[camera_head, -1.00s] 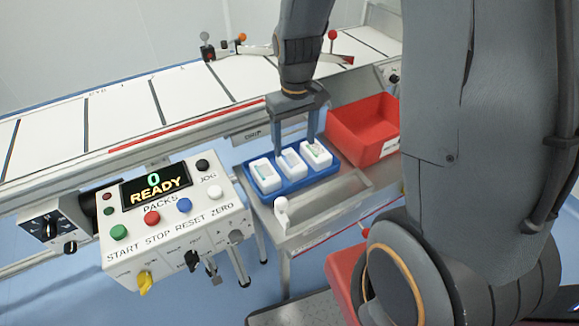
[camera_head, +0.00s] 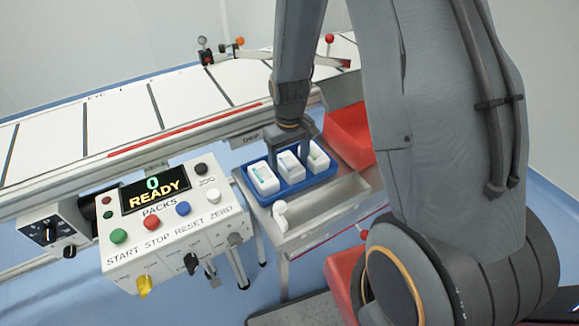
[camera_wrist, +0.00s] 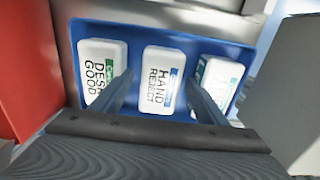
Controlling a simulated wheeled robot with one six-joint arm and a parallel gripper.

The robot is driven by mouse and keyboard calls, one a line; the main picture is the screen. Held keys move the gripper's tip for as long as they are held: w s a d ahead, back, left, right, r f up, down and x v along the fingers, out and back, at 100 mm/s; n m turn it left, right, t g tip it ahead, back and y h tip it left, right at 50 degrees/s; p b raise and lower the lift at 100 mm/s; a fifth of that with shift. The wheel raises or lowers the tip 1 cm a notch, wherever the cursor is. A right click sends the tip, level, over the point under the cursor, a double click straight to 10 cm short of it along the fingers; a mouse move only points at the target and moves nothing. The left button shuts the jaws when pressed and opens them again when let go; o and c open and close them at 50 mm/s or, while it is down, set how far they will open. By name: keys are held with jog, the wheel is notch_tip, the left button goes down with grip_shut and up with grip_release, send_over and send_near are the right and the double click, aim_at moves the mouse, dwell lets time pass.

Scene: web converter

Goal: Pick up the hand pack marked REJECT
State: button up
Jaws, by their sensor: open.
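The hand pack marked REJECT (camera_wrist: 160,82) is a white pack with a blue label stripe, in the middle of the blue tray (camera_wrist: 172,33). In the head view it is the middle pack (camera_head: 291,167). My gripper (camera_wrist: 160,78) is open, with one finger on each side of this pack; it also shows low over the tray in the head view (camera_head: 288,156). I cannot tell whether the fingers touch the pack. A pack marked DESK GOOD (camera_wrist: 101,68) with a green stripe lies to its left in the wrist view. A third pack (camera_wrist: 217,82) lies to its right, its label partly hidden by a finger.
A red bin (camera_head: 350,135) stands beside the tray at the right of the head view. A control box reading READY (camera_head: 165,215) is at the left, and the conveyor (camera_head: 120,115) runs behind. A metal trough (camera_head: 325,205) lies in front of the tray.

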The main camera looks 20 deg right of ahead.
jog(key=c, duration=1.2)
jog(key=shift+c, duration=0.2)
jog(key=shift+r, duration=0.1)
